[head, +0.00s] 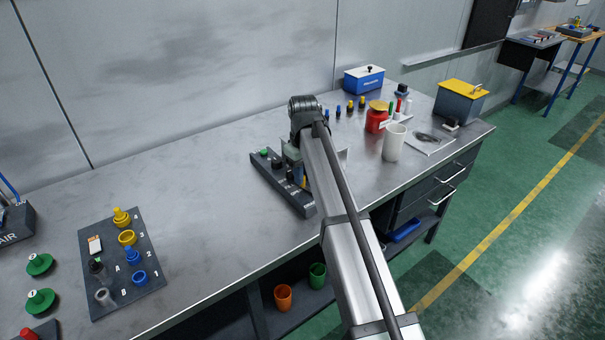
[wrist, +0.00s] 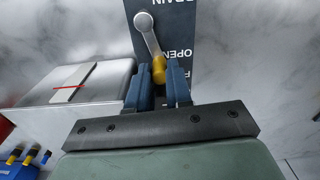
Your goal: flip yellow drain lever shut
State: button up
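The drain lever (wrist: 147,34) shows in the wrist view as a silver arm on a round pivot with a yellow knob (wrist: 159,70). It slants from the pivot down and right toward the word OPEN. It is mounted on a dark panel (wrist: 178,15) lettered DRAIN and OPEN. My gripper (wrist: 159,82) has its two blue fingers on either side of the knob, with a narrow gap between them. I cannot tell whether they touch it. In the head view the dark panel (head: 267,172) lies on the bench, and my arm hides much of its right side.
A white box (wrist: 85,85) is close left of my gripper in the wrist view. In the head view a red canister (head: 376,122) and white cup (head: 394,146) stand to the right. A dark tray (head: 112,285) holds several parts at the left. The bench between is clear.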

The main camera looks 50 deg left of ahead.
grip_shut()
jog(key=shift+w, duration=0.1)
jog(key=shift+w+a+m, duration=0.1)
jog(key=shift+w+m, duration=0.1)
jog(key=shift+m, duration=0.6)
jog(key=shift+o, duration=2.1)
grip_release()
jog(key=shift+r, duration=0.1)
notch_tip(320, 180, up, 14)
jog(key=shift+f, duration=0.2)
